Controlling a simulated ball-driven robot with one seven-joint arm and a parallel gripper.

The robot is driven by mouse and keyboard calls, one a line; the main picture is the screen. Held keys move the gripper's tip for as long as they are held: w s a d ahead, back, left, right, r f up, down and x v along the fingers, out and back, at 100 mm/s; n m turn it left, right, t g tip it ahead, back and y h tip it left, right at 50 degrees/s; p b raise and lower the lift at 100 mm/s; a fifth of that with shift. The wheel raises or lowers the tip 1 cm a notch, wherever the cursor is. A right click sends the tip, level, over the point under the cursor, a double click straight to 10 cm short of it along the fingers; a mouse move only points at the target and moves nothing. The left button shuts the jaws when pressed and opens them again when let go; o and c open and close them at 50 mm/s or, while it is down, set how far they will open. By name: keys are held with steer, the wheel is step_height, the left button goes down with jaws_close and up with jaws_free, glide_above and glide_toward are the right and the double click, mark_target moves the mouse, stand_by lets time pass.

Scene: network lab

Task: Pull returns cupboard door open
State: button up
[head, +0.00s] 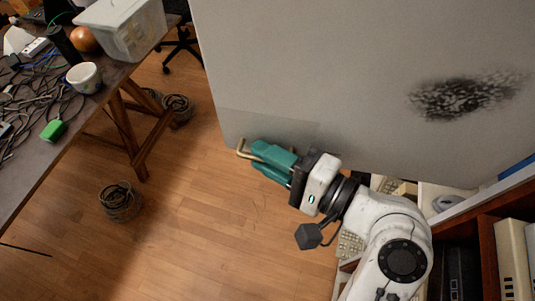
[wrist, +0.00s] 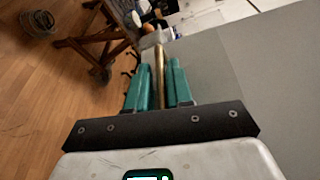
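The returns cupboard door (head: 330,70) is a large pale grey panel with a dark speckled smudge. It stands swung out, with the cupboard's inside showing at lower right. The door also fills the right of the wrist view (wrist: 260,80). Its brass handle (head: 243,150) sticks out at the door's lower left corner. My gripper (head: 266,162) has teal fingers, close together around the handle. In the wrist view the brass bar (wrist: 159,70) runs between the two fingers, which look shut on it. Part of the handle is hidden by the fingers in the head view.
A cluttered table (head: 60,135) with cables, a cup and a clear bin (head: 125,30) stands at left. Coiled cables (head: 120,202) lie on the wooden floor. Cupboard shelves (head: 488,255) hold equipment at lower right.

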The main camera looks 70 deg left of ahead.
steer(key=f+b+v, duration=0.1)
steer(key=b+v, duration=0.1)
steer(key=v, duration=0.8)
steer(key=shift+w+d+r, duration=0.2)
steer(key=shift+d+r, duration=0.1)
steer(key=shift+r, duration=0.2)
steer(key=shift+s, duration=0.1)
